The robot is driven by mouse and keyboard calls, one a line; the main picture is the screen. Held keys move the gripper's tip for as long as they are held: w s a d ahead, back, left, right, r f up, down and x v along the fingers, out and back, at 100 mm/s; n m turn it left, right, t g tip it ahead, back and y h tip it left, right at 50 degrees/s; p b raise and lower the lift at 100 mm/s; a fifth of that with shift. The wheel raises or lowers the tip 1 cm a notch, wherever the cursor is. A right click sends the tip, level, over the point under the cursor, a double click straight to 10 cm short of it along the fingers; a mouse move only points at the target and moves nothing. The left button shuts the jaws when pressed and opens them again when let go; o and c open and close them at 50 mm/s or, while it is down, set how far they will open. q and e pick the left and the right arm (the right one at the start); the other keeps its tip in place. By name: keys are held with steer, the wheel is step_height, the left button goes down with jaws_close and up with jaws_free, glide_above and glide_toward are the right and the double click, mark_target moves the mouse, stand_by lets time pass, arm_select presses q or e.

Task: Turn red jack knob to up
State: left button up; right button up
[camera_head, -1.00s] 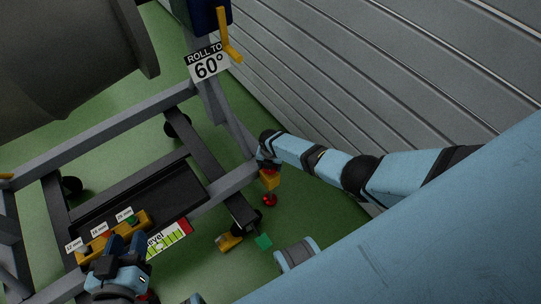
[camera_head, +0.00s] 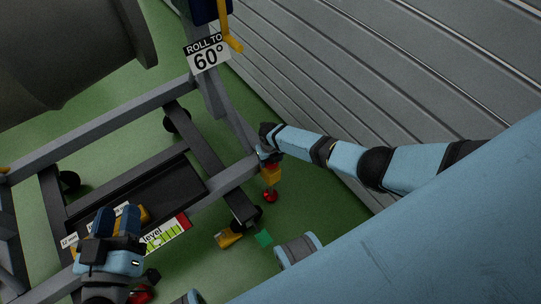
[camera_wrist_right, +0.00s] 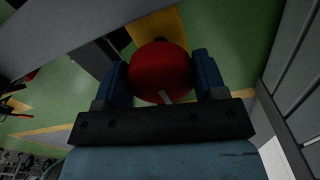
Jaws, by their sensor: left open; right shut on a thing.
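The red jack knob (camera_wrist_right: 158,70) is between the two blue fingers of my right gripper (camera_wrist_right: 162,82) in the right wrist view. The gripper is shut on it, and a short pale mark shows on the knob's near side. A yellow block is behind the knob. In the head view, my right gripper (camera_head: 267,154) is at the frame's corner above a yellow jack block (camera_head: 271,175), and it mostly hides the knob there. A red ball-shaped part (camera_head: 270,196) hangs under that block. My left gripper (camera_head: 117,222) is open at the lower left, over the frame's front rail.
A "level" label (camera_head: 164,235) is on the front rail beside my left gripper. A "ROLL TO 60°" sign (camera_head: 207,54) is on the upright post. A grey ribbed wall (camera_head: 370,70) stands close beside my right arm. Green floor (camera_head: 325,205) is open below that arm.

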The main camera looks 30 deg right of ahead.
arm_select(q)
steer(key=shift+r, duration=0.2)
steer(key=shift+f, duration=0.1)
steer(key=shift+f, duration=0.1)
arm_select(e)
steer(key=o, duration=0.9)
steer(key=shift+r, duration=0.1)
steer(key=shift+r, duration=0.4)
arm_select(q)
steer(key=s+a+f+g+y+p, duration=0.2)
steer(key=a+f+g+y+p, duration=0.1)
steer(key=f, duration=0.5)
steer(key=shift+s+a+g+p, duration=0.3)
steer(key=shift+a+g+p, duration=0.35)
steer(key=shift+p, duration=0.6)
arm_select(e)
steer(key=shift+r, duration=6.45)
arm_select(q)
steer(key=shift+d, duration=0.1)
